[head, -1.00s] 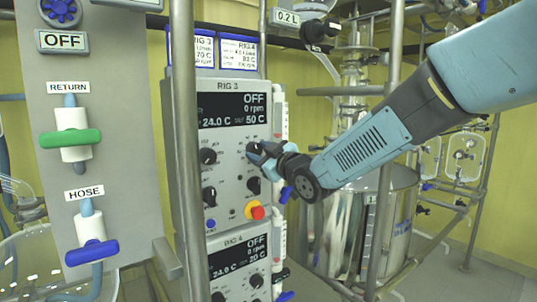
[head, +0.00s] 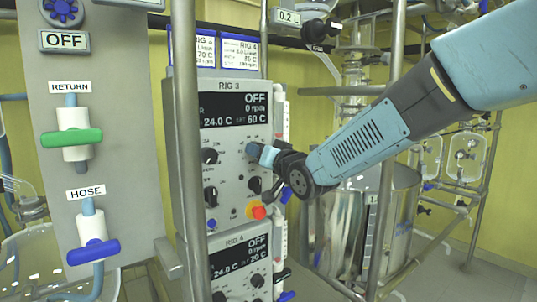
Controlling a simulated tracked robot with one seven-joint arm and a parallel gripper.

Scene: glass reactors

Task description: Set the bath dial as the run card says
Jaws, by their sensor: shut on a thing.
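The RIG 3 panel (head: 229,135) stands in the middle of the head view. Its display (head: 231,109) reads OFF, 0 rpm, 24.0 C and SET 60 C. My gripper (head: 253,150) reaches in from the right and is shut on the upper right dial, which its fingers hide. Other black dials show at upper left (head: 209,156), lower left (head: 211,194) and lower right (head: 254,185). The RIG 3 run card (head: 205,48) hangs above, partly behind a pole; a line on it reads 70 C.
A red and yellow stop button (head: 256,211) sits below the gripper. The RIG 4 panel (head: 238,265) is below, with its card (head: 239,50) above. A vertical pole (head: 185,150) stands in front at left. Steel vessels (head: 345,230) stand behind my arm.

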